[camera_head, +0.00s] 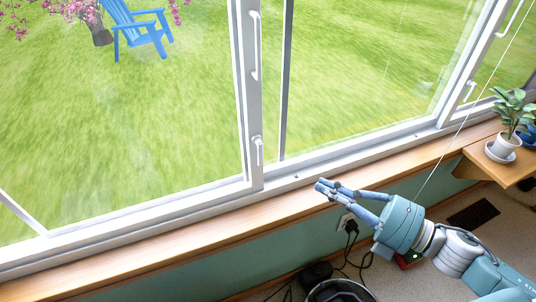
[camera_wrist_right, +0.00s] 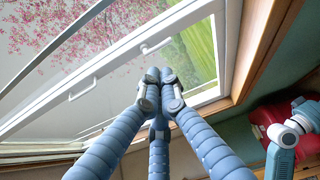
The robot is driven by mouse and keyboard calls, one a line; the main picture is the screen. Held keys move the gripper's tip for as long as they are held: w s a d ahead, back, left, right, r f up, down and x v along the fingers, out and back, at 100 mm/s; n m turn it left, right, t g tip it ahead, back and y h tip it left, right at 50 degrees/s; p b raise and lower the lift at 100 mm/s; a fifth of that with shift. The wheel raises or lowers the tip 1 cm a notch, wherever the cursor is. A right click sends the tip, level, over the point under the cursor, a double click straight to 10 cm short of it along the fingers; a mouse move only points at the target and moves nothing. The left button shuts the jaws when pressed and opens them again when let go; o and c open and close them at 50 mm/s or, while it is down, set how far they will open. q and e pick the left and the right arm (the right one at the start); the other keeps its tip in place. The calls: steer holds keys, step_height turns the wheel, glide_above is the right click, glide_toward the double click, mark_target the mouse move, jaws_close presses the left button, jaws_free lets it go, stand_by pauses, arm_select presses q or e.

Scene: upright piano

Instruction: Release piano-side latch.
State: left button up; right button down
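A white window frame stands above a wooden sill in the head view. Its central post carries a small white latch (camera_head: 257,150) low down and a long white handle (camera_head: 255,45) above it. A second small latch (camera_head: 470,92) is on the right post. Which is the piano-side latch I cannot tell, as no piano shows. My right gripper (camera_head: 324,188) is over the sill, right of and below the central latch, apart from it. Its fingers meet in the wrist view (camera_wrist_right: 158,76) with nothing visible between them. Beyond them are a latch (camera_wrist_right: 155,46) and a handle (camera_wrist_right: 83,88). My left gripper is not seen.
The wooden sill (camera_head: 200,216) runs under the windows. A potted plant (camera_head: 514,115) stands on a wooden shelf at right. A thin string hangs near my right arm. Cords and a dark round object (camera_head: 340,291) lie below the sill. A red object (camera_wrist_right: 268,117) shows in the wrist view.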

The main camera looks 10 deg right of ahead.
glide_toward(260, 154)
steer(key=shift+x, duration=3.4)
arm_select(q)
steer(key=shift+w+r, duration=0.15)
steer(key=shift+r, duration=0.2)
arm_select(e)
steer(key=shift+w+d+f, duration=0.15)
steer(key=shift+w+f, duration=0.05)
steer(key=shift+f, duration=0.35)
arm_select(q)
steer(key=shift+b, duration=0.3)
arm_select(e)
steer(key=shift+w+f, duration=0.1)
